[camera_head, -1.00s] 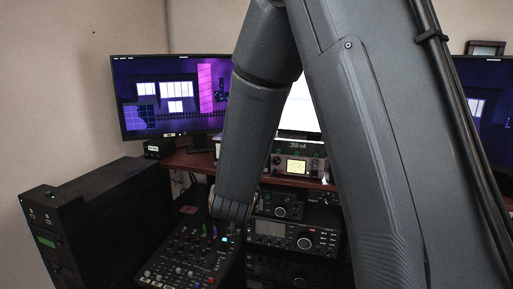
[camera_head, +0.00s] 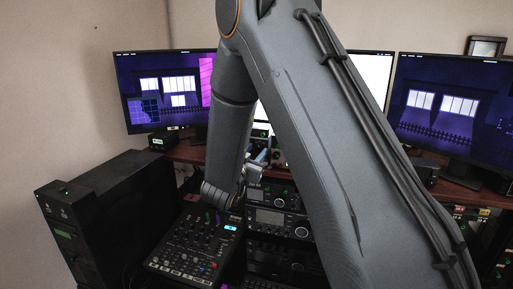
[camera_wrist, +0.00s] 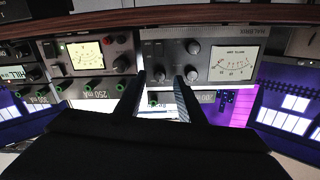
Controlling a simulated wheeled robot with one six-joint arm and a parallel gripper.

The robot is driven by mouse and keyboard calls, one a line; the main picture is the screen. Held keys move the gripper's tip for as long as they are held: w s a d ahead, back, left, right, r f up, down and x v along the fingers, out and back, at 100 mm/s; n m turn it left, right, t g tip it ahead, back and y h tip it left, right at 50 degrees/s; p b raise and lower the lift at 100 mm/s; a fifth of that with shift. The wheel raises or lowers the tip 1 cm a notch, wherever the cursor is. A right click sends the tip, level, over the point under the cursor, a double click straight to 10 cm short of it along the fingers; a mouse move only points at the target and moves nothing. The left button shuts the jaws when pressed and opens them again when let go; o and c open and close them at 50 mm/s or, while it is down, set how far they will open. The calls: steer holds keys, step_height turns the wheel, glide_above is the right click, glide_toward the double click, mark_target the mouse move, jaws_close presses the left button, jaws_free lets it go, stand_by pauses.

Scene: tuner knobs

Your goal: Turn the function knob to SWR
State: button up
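In the wrist view, where the picture is upside down, a grey tuner-like unit (camera_wrist: 174,47) with a lit needle meter (camera_wrist: 234,63) faces me. It carries several dark round knobs, among them an upper one (camera_wrist: 193,47) and a lower one (camera_wrist: 191,74). The labels are too small to read, so I cannot tell which is the function knob. My gripper (camera_wrist: 161,79) is open, with its two dark fingers apart in front of this panel. The right finger tip is close to the lower knob; contact cannot be made out. In the head view my gripper (camera_head: 262,157) is partly hidden behind my arm.
A second metered unit (camera_wrist: 88,52) stands at left in the wrist view, with a large knob (camera_wrist: 121,64) close to the left finger. In the head view, a mixer (camera_head: 190,252), a radio (camera_head: 270,218) and a black case (camera_head: 100,215) crowd below. Monitors (camera_head: 165,90) stand behind.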

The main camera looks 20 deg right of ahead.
steer(key=shift+w+d, duration=0.4)
steer(key=shift+w, duration=0.15)
jaws_close()
steer(key=shift+m, duration=0.3)
steer(key=m+b, duration=0.3)
steer(key=b, duration=0.1)
steer(key=shift+f+b, duration=0.15)
steer(key=shift+b, duration=0.15)
steer(key=m+b, duration=0.4)
steer(key=shift+b, duration=0.4)
